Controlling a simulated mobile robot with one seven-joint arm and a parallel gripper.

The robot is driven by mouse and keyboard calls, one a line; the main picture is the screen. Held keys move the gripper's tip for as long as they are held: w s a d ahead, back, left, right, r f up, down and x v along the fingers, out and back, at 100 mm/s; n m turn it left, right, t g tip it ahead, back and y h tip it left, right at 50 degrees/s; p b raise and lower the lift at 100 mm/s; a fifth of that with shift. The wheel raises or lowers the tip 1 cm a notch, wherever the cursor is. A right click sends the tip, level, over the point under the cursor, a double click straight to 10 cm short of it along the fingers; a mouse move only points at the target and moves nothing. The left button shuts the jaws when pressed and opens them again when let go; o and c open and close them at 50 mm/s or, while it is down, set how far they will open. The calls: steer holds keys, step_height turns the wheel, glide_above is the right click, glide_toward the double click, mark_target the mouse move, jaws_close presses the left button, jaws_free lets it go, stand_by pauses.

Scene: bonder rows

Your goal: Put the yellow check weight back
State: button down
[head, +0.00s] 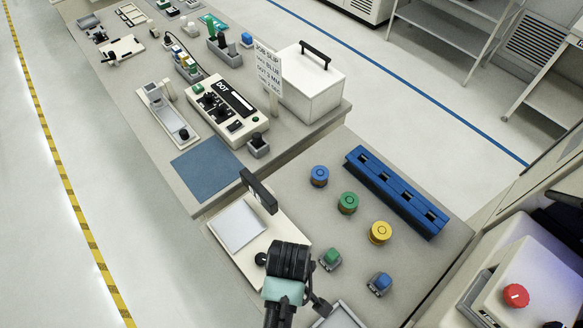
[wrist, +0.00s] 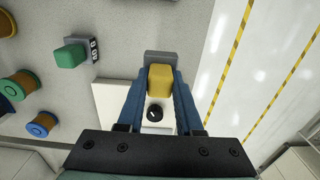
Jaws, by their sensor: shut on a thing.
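My gripper (wrist: 160,78) is shut on the yellow check weight (wrist: 160,80), its blue fingers on both sides of it in the wrist view. A grey block (wrist: 160,56) shows just beyond the weight; I cannot tell whether they touch. In the head view my arm hides the fingers and the yellow weight. A green check weight (head: 332,257) and a blue one (head: 381,282) stand in small grey holders on the bench. The green one also shows in the wrist view (wrist: 70,57), beside a black label.
A white device with a pale plate (head: 237,226) and dark upright post (head: 258,190) lies left of my arm. Blue (head: 319,175), green (head: 347,203) and yellow (head: 380,232) spools and a blue slotted rack (head: 397,192) stand to the right. The bench edge is close by.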

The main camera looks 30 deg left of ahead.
steer(key=shift+f, duration=2.55)
steer(key=shift+f, duration=0.15)
steer(key=c, duration=0.6)
jaws_free()
steer(key=shift+o, duration=0.2)
